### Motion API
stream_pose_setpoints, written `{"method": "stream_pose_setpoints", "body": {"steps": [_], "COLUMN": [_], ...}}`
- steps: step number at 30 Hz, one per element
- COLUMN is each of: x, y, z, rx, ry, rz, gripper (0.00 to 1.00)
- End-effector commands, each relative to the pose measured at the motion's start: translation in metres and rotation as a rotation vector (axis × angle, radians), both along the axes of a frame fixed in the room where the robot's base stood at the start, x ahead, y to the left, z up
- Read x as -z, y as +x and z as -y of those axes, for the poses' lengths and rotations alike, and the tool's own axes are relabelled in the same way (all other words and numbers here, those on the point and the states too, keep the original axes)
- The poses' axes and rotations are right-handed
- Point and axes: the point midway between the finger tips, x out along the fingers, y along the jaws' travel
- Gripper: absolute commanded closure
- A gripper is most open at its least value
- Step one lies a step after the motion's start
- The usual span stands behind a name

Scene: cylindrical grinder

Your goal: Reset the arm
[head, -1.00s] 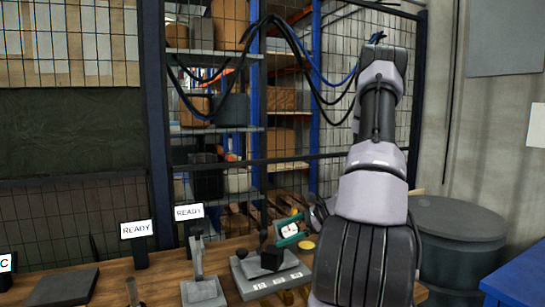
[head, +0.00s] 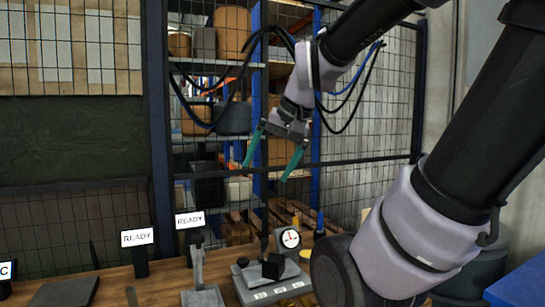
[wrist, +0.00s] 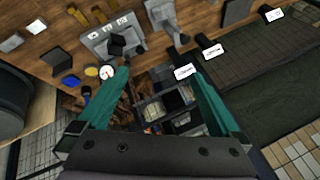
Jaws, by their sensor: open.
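My gripper (head: 273,158) hangs in the air above the back of the bench, in front of the wire mesh fence. Its two teal fingers are spread wide apart with nothing between them. In the wrist view the gripper (wrist: 160,95) also shows open and empty, with the bench well beyond the fingertips. My arm reaches in from the right side of the head view and bends down to the gripper.
The wooden bench (head: 120,280) holds a grey fixture with a black block (head: 273,266), a round dial gauge (head: 291,238), a grey stand (head: 200,280) and READY signs (head: 137,237). A dark drum (wrist: 15,105) stands beside it.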

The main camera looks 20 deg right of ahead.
Motion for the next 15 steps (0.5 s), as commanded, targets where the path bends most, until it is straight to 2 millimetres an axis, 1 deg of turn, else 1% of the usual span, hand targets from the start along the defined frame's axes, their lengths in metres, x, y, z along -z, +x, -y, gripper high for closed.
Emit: {"method": "stream_pose_setpoints", "body": {"steps": [1, 5, 15], "x": [-0.008, -0.017, -0.019], "y": [-0.007, -0.017, -0.019], "z": [-0.001, 0.000, 0.001], "rx": [-0.022, -0.048, -0.052], "ry": [-0.022, -0.058, -0.066], "rz": [0.039, 0.090, 0.102], "gripper": [0.00, 0.00, 0.00]}}
